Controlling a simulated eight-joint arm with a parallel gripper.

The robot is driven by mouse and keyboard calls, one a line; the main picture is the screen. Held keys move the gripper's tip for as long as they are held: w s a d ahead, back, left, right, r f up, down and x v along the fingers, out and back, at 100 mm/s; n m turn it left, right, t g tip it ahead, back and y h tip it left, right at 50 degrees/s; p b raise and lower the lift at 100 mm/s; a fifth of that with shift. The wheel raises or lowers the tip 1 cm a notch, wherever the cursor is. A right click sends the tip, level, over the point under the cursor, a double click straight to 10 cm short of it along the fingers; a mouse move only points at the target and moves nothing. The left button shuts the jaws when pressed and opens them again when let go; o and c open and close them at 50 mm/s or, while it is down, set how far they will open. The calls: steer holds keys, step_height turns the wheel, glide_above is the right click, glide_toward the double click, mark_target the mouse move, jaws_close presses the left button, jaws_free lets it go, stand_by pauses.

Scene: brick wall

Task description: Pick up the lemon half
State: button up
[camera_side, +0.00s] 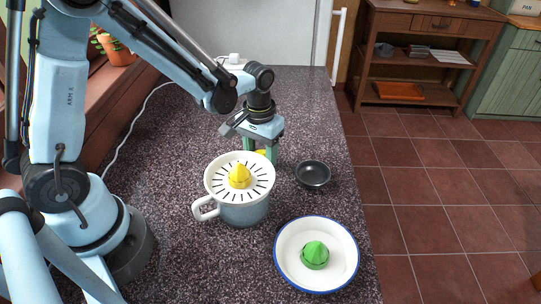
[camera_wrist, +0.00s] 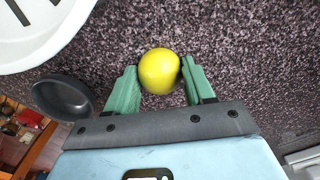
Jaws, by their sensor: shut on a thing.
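The lemon half (camera_wrist: 159,72) shows as a smooth yellow dome between the green fingers of my gripper (camera_wrist: 157,78) in the wrist view. My gripper is shut on it, with one finger on each side. In the side view my gripper (camera_side: 261,158) points down behind the juicer, close above the counter. Only a small yellow part of the lemon half (camera_side: 261,154) shows there between the fingers. The cut face is hidden, and I cannot tell whether the lemon half touches the counter.
A juicer (camera_side: 240,207) with a slotted white top and yellow cone stands in front of my gripper. A small dark bowl (camera_side: 313,175) is to the right. The speckled counter (camera_side: 190,130) is clear behind the juicer.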

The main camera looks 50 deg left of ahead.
steer(key=shift+r, duration=0.1)
step_height(320, 180, up, 10)
steer(key=shift+d+f, duration=0.1)
steer(key=shift+f, duration=0.05)
steer(key=s+d+r, duration=0.4)
steer(key=r, duration=0.1)
glide_toward(238, 164)
steer(key=shift+f, duration=2.2)
steer(key=shift+f, duration=1.2)
stand_by(1.8)
steer(key=shift+r, duration=0.15)
stand_by(1.0)
